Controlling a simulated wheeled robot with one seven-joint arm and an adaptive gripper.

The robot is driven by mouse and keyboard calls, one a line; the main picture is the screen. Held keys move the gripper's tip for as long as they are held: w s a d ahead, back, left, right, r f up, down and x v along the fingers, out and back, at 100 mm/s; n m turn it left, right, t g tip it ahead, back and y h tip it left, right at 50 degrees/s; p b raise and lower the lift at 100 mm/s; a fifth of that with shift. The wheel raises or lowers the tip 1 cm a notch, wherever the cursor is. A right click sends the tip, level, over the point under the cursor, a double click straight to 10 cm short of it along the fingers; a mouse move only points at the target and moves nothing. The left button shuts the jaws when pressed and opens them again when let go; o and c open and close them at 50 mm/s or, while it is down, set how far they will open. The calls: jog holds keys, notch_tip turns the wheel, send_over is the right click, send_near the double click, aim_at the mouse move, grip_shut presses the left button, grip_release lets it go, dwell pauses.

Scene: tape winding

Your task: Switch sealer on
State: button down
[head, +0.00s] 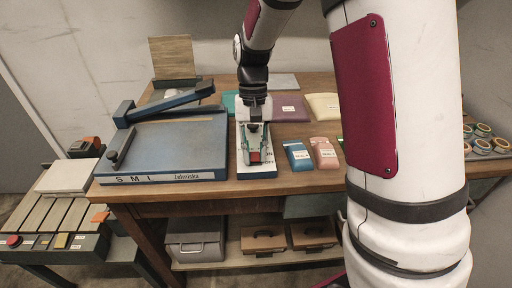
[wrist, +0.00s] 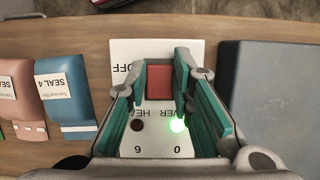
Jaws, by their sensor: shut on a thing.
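The white control panel (wrist: 124,52) shows in the wrist view, printed "OFF" at its upper left, with further lettering partly covered. A red switch (wrist: 159,82) stands on it between the teal fingers of my gripper (wrist: 160,72), which is shut on it. Below the switch, a green lamp (wrist: 177,125) is lit and a dark red lamp (wrist: 137,125) looks unlit. In the head view my gripper (head: 254,148) points down over the white panel (head: 257,172) near the table's front edge. My fingers hide parts of the panel on both sides.
A blue board with a lever arm (head: 170,145) stands close left of the panel. A blue packet (head: 298,155) and a pink packet (head: 324,153) lie to its right. Flat coloured sheets (head: 288,109) lie behind. A slatted bench (head: 60,220) stands at the left.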

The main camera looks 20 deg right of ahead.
jog(key=shift+w+g+y+p, duration=0.25)
jog(key=shift+g+y+p, duration=0.1)
jog(key=shift+g, duration=0.55)
jog(key=c, duration=1.4)
grip_release()
jog(key=shift+r, duration=0.15)
jog(key=v, duration=1.1)
jog(key=shift+w+r, duration=0.15)
jog(key=shift+r, duration=0.25)
